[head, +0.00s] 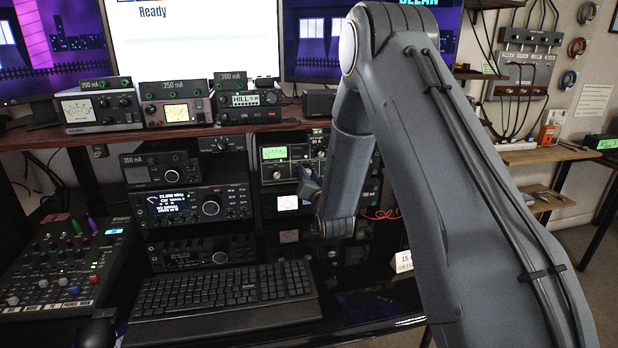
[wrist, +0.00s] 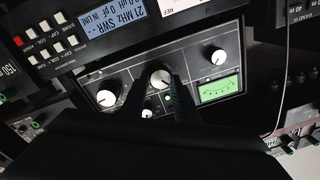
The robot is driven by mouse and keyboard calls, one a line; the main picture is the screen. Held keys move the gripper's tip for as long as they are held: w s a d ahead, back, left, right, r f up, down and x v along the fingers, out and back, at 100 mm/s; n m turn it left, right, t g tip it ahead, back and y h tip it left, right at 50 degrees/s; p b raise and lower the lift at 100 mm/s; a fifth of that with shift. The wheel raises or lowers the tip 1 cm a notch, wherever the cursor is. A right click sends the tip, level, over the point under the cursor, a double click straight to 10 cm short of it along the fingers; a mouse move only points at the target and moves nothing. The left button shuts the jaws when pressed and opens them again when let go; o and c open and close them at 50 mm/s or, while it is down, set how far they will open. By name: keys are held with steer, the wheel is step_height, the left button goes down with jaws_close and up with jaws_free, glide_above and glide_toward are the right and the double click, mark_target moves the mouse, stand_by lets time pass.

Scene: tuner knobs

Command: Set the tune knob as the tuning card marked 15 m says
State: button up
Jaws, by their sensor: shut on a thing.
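In the wrist view, a dark tuner panel (wrist: 124,73) appears turned over, with several white-topped knobs and a lit green meter (wrist: 219,88). My gripper (wrist: 164,86) has its two dark fingers on either side of the middle knob (wrist: 160,78) and is shut on it. The knob's label is too small to read, so I cannot confirm it is the tune knob. A small white card (head: 403,261) stands low beside my arm in the head view. It reads "15" with smaller writing below, and my arm partly covers it.
Another white-topped knob (wrist: 106,98) sits beside my fingers, and one more (wrist: 218,57) lies near the meter. A unit with a lit display (wrist: 124,17) adjoins the panel. A keyboard (head: 222,297) and a mixer (head: 66,268) fill the desk front. A wooden shelf (head: 150,137) runs above.

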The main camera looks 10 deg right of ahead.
stand_by(0.4)
steer(key=o, duration=1.1)
steer(key=shift+c, duration=0.2)
steer(key=s+b, duration=0.1)
steer(key=s, duration=0.6)
steer(key=shift+s+d, duration=0.15)
steer(key=shift+s, duration=0.25)
steer(key=shift+f, duration=0.1)
